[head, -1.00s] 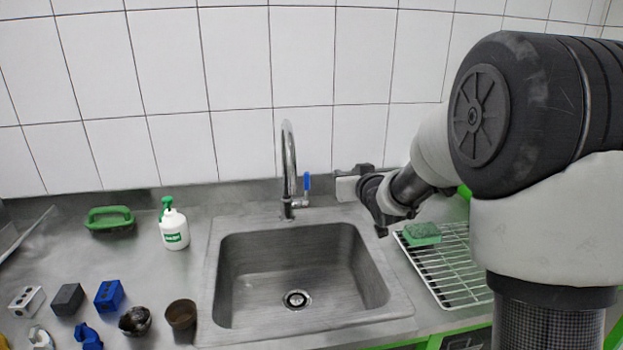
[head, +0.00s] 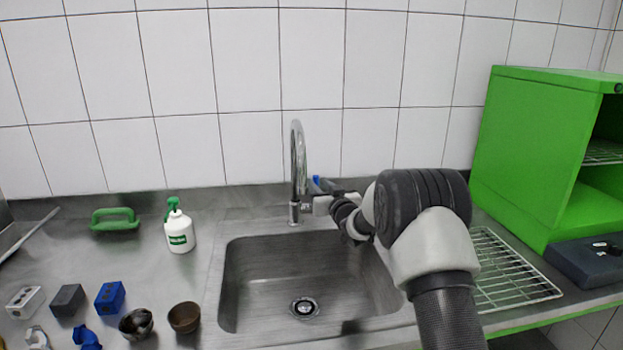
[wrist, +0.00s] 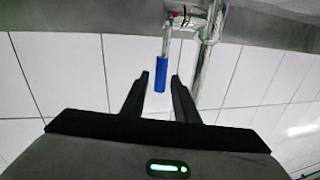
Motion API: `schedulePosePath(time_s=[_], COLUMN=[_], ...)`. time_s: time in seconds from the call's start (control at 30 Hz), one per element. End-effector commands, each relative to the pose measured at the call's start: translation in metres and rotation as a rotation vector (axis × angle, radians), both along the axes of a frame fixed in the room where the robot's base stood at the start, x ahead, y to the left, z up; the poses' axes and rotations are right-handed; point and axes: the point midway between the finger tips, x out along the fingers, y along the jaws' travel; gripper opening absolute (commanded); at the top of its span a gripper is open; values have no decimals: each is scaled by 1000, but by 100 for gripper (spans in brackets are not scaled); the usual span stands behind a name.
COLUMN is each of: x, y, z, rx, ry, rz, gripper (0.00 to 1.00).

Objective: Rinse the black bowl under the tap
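A dark, shiny bowl (head: 136,323) stands on the counter left of the sink, beside a brown bowl (head: 184,316). Both are upright. The chrome tap (head: 298,165) rises behind the sink (head: 228,285); no water shows. Its blue lever (head: 317,183) is partly covered by my gripper (head: 322,203), which is at the tap. In the wrist view, the two fingers of my gripper (wrist: 160,77) are apart, with the blue lever (wrist: 161,75) between their tips and a gap visible on both sides. The tap's pipe (wrist: 209,65) is just right of the fingers.
Several small blocks, including a blue one (head: 110,298), lie at front left. A wire rack (head: 505,275) and green cabinet (head: 525,150) are on the right. The sink is empty.

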Motion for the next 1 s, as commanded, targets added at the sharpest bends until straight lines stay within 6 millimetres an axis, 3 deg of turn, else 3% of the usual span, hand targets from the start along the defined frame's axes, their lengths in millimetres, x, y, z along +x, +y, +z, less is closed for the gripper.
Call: schedulePosePath(time_s=[0.1,0.3,0.8,1.0], x=[22,47,59,59], y=[10,20,25,25], z=[-1,0,0,0], rx=[0,-1,0,0], ry=[-1,-1,1,0], rz=[2,1,0,0], gripper=[28,28,28,0])
